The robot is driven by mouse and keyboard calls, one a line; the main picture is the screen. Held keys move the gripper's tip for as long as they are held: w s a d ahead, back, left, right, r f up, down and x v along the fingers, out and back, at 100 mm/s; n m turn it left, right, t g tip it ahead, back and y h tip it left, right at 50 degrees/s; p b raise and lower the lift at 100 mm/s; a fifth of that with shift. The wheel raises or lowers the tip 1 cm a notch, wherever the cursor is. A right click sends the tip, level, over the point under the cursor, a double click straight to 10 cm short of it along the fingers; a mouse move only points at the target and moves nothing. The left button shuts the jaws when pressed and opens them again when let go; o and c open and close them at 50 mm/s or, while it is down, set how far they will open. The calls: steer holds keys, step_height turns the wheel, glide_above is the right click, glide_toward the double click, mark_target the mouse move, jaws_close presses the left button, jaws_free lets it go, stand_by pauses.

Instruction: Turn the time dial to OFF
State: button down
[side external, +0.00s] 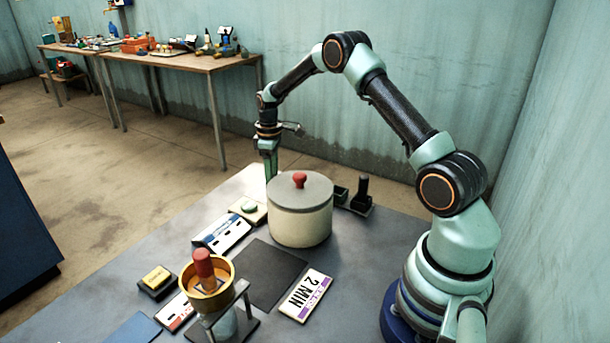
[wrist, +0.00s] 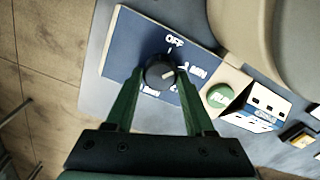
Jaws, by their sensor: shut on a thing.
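The time dial (wrist: 158,72) is a round dark knob with a pale mark, on a blue panel (wrist: 135,48). The mark points right, roughly toward the "2 MIN" label. "OFF" is printed above the knob, and other labels below are partly hidden. My gripper (wrist: 161,76) has one green finger on each side of the knob and is shut on it. In the side external view my gripper (side external: 270,172) reaches down behind the lidded pot (side external: 300,222), which hides the dial and the fingertips.
A green button (wrist: 219,96) sits right of the panel, beside a tilted label stand (wrist: 252,108). A "2 MIN" card (side external: 306,296) and dark mat (side external: 262,274) lie in front of the pot. A brass funnel (side external: 190,276) holding a red-topped piece stands nearer the front.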

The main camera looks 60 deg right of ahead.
steer(key=n, duration=0.7)
stand_by(0.6)
steer(key=shift+c, duration=1.3)
jaws_free()
step_height(320, 180, up, 12)
steer(key=shift+a+r, duration=0.1)
steer(key=shift+r, duration=0.05)
